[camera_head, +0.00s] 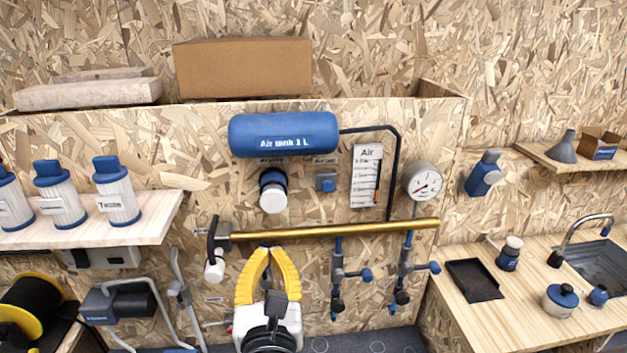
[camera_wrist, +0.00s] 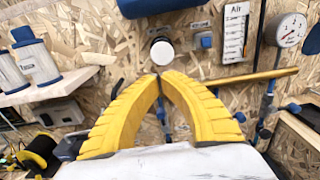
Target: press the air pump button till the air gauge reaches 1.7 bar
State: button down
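A round white button in a dark collar (camera_head: 273,200) sticks out of the wall under the blue air tank (camera_head: 284,134); its small label is unreadable. It also shows in the wrist view (camera_wrist: 161,52), just above my fingertips. A smaller blue button (camera_head: 326,183) is to its right. My gripper (camera_head: 266,250), with yellow fingers, appears below the white button in the picture. Its fingertips meet in the wrist view (camera_wrist: 159,76), with nothing between them.
A brass pipe (camera_head: 335,230) crosses the wall below the buttons, with a white-ended lever (camera_head: 214,268) at its left. Valves hang at its right. An "Air" scale card (camera_head: 367,176) is beside the gauge. A shelf (camera_head: 150,222) with filter canisters stands left.

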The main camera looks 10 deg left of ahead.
aim_at(270, 206)
jog(key=shift+w, duration=0.1)
jog(key=b+x, duration=0.1)
jog(key=x, duration=1.2)
jog(key=shift+w+a, duration=0.1)
jog(key=shift+w, duration=0.3)
jog(key=shift+w, duration=0.1)
